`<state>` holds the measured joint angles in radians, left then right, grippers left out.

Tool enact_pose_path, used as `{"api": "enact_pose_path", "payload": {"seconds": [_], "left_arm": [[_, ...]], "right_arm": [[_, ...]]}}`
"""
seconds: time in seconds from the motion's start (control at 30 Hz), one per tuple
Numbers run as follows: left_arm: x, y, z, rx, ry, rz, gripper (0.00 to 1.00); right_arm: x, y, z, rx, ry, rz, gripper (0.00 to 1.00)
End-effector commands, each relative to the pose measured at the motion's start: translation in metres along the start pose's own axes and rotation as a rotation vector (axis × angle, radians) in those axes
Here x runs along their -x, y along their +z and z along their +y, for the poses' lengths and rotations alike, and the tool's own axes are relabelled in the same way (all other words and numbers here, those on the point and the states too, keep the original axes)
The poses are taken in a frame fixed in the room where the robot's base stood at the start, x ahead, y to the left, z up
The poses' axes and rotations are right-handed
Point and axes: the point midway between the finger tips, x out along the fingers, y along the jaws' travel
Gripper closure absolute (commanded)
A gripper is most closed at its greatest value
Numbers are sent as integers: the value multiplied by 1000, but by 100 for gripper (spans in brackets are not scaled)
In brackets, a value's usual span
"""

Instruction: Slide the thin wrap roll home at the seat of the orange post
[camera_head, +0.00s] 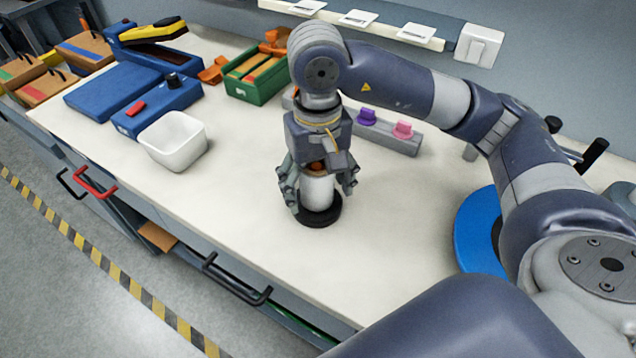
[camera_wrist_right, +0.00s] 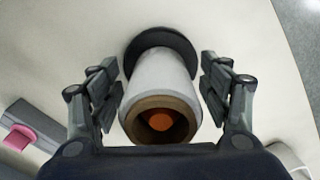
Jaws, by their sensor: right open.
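A thin wrap roll (camera_head: 318,191), white with a brown cardboard core, stands upright on a round black base (camera_head: 320,217) on the bench. In the right wrist view the roll (camera_wrist_right: 160,85) is seen from its top end, with the black base (camera_wrist_right: 160,42) behind it. The orange post (camera_wrist_right: 160,121) shows inside the core, so the roll is around it. My right gripper (camera_head: 318,196) points down over the roll. In the wrist view its fingers (camera_wrist_right: 160,85) are open on both sides, with gaps to the roll. My left gripper is not in view.
A grey block (camera_head: 385,140) with purple (camera_head: 367,116) and pink (camera_head: 402,130) pieces stands behind the gripper. A white bin (camera_head: 173,140), blue devices and a green box (camera_head: 255,77) are to the left. A blue disc (camera_head: 478,231) lies right. The bench front is clear.

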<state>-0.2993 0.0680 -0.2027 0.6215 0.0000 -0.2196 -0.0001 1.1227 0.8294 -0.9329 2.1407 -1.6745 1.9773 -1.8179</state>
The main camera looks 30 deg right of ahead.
Motion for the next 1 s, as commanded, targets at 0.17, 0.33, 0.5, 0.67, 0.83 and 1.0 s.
{"api": "enact_pose_path", "payload": {"seconds": [0.17,0.33,0.5,0.67,0.83,1.0], "left_arm": [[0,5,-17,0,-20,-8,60],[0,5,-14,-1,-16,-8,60],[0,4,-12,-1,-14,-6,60],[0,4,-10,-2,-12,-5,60],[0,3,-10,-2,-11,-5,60],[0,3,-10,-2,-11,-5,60]], "right_arm": [[1,0,0,0,0,1,29],[17,-1,0,0,-1,5,29],[41,-1,0,-1,-1,6,29],[60,-1,0,-1,-1,5,29],[73,0,0,0,0,2,29],[80,0,0,-1,-1,1,29]]}}
